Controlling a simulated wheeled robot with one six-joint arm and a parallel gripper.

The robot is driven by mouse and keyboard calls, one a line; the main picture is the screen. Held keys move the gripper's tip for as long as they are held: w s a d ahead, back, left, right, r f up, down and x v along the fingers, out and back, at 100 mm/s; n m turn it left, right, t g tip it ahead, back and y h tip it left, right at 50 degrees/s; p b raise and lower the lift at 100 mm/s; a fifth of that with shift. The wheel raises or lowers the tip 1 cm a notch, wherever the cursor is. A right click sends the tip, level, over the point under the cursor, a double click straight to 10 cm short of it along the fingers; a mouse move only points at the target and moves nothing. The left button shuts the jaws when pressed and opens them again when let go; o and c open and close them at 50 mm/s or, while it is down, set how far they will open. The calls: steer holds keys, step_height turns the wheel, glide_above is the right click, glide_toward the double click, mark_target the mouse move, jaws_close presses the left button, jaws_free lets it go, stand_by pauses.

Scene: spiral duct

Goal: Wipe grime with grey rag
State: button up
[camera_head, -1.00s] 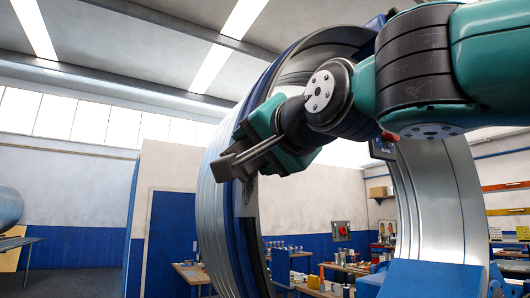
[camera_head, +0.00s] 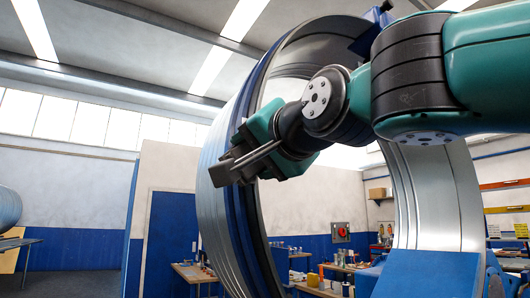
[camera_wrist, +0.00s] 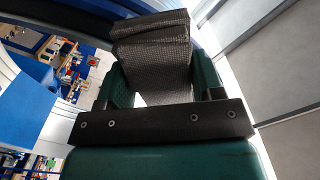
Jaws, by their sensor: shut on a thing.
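My gripper (camera_head: 232,165) is shut on the grey rag. In the wrist view the rag (camera_wrist: 152,55) is a dark grey, woven, folded pad between the green finger mounts. In the head view the rag end (camera_head: 222,172) looks like a dark block at the fingertips, in front of the left side of the large ribbed metal duct ring (camera_head: 213,205). I cannot tell whether the rag touches the duct. No grime can be made out; the duct surface behind the gripper is hidden.
The duct's right side (camera_head: 440,195) curves beyond my arm. Workbenches with tools and cans (camera_head: 335,270) stand behind, seen through the ring. A blue door (camera_head: 172,240) is in the back wall. Open floor lies to the left.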

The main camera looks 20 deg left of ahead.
mark_target(256, 176)
steer(key=shift+f+b, duration=1.65)
steer(key=shift+f, duration=0.45)
steer(key=shift+r, duration=0.15)
steer(key=shift+b+v, duration=1.8)
steer(key=shift+v, duration=1.2)
steer(key=shift+r, duration=0.1)
steer(key=shift+b+v, duration=0.85)
steer(key=shift+v, duration=0.65)
